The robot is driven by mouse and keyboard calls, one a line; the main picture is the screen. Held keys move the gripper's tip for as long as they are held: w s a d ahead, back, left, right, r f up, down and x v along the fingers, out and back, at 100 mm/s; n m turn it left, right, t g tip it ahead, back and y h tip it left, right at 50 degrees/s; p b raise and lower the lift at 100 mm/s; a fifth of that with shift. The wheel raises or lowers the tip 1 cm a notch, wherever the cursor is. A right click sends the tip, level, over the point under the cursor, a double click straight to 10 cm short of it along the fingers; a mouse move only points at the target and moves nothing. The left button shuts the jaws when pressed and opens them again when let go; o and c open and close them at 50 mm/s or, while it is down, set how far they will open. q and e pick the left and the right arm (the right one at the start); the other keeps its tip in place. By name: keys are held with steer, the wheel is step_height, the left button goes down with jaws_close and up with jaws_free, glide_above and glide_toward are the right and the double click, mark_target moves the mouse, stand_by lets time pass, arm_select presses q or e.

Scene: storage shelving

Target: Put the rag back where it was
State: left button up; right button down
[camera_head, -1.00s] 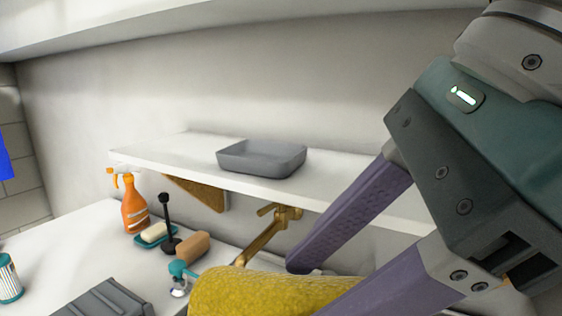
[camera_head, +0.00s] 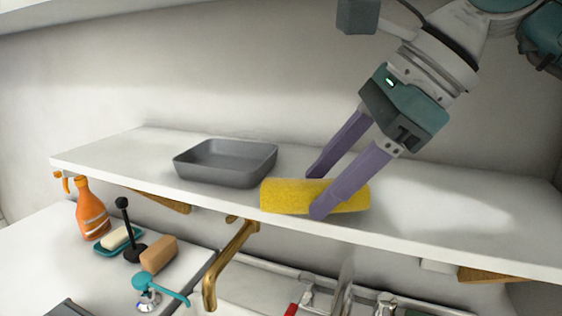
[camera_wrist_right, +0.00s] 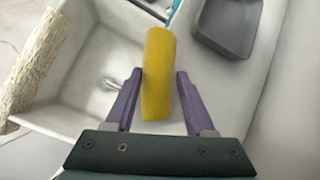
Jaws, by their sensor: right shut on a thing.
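The rag is a yellow, rough, rolled cloth (camera_head: 283,198), lying lengthwise along the front part of the white shelf (camera_head: 440,235), just right of the grey tray. My right gripper (camera_head: 318,194) comes down from the upper right and is shut on the rag, one finger behind it and one in front. I cannot tell whether the rag touches the shelf or is slightly above it. The right wrist view shows the rag (camera_wrist_right: 158,85) between the two fingers. My left gripper is not in view.
An empty grey tray (camera_head: 215,174) stands on the shelf; the shelf is clear to the right. Below are a brass tap (camera_head: 232,258), an orange spray bottle (camera_head: 90,212), a soap dish (camera_head: 118,246), a brown block (camera_head: 159,255) and a sink (camera_wrist_right: 75,95).

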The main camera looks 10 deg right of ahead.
steer(key=w+d, duration=0.1)
steer(key=w, duration=0.1)
steer(key=shift+w+d, duration=0.35)
steer(key=shift+d, duration=0.05)
steer(key=shift+w+d+p, duration=0.1)
steer(key=shift+w+p, duration=0.1)
steer(key=shift+p, duration=0.3)
steer(key=shift+f, duration=0.3)
steer(key=shift+f, duration=0.2)
steer(key=c, duration=0.5)
jaws_free()
steer(key=shift+r, duration=0.1)
